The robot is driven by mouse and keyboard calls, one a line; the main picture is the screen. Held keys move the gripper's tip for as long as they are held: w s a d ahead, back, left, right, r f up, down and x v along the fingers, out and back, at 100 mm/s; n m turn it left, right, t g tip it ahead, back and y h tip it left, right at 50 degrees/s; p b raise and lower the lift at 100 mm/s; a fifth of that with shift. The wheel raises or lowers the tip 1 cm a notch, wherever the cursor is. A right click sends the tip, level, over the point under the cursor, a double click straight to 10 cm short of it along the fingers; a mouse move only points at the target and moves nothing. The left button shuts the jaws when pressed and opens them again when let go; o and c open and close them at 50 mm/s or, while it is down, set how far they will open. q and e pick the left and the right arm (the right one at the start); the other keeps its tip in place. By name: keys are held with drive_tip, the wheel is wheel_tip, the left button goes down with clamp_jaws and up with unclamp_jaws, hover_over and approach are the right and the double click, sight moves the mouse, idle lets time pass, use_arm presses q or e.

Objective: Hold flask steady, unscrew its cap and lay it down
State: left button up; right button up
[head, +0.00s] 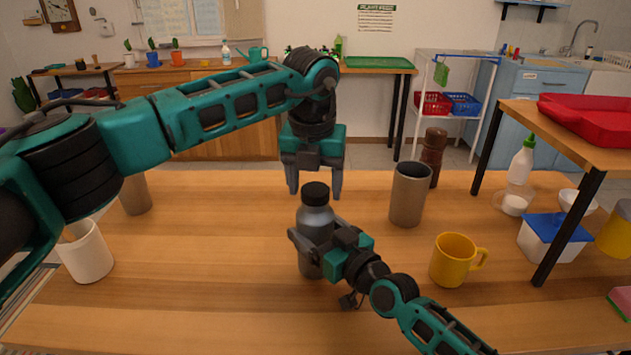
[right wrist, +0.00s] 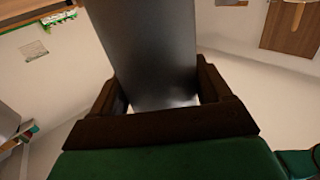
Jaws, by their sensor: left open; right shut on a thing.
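The grey flask (head: 315,218) stands upright on the wooden table, with its black cap (head: 315,193) on top. My right gripper (head: 312,247) is shut around the flask's body. In the right wrist view the flask (right wrist: 155,50) fills the space between the fingers of this gripper (right wrist: 165,105). My left gripper (head: 314,190) hangs above and behind the cap, fingers pointing down and spread apart, one to each side of the cap in the picture. It holds nothing. I cannot tell how far behind the cap its fingertips are. The lower flask is partly hidden by my right gripper.
A metal tumbler (head: 408,195) and a brown pepper mill (head: 432,157) stand right of the flask. A yellow mug (head: 454,260) is at the front right. A white cup (head: 86,252) and another tumbler (head: 135,195) are at left. The table between is clear.

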use_arm(q)
drive_tip(key=m, duration=0.6)
drive_tip(key=shift+a+m+g+h, duration=0.1)
drive_tip(key=shift+m+g+h, duration=0.2)
drive_tip(key=shift+h, duration=0.1)
drive_tip(key=m, duration=0.6)
drive_tip(key=shift+w+m+g+h, duration=0.1)
drive_tip(key=shift+m+g+h, duration=0.2)
drive_tip(key=shift+g, duration=0.1)
drive_tip(key=m, duration=0.5)
drive_tip(key=shift+g, duration=0.4)
drive_tip(key=m+g, duration=0.1)
drive_tip(key=m, duration=0.6)
drive_tip(key=shift+w, duration=0.1)
drive_tip(key=shift+c, duration=0.5)
drive_tip(key=c, duration=1)
drive_tip(key=n, duration=0.4)
drive_tip(key=shift+t, duration=0.3)
drive_tip(key=n, duration=0.5)
drive_tip(key=shift+a+r+t, duration=0.1)
drive_tip(key=shift+t, duration=0.3)
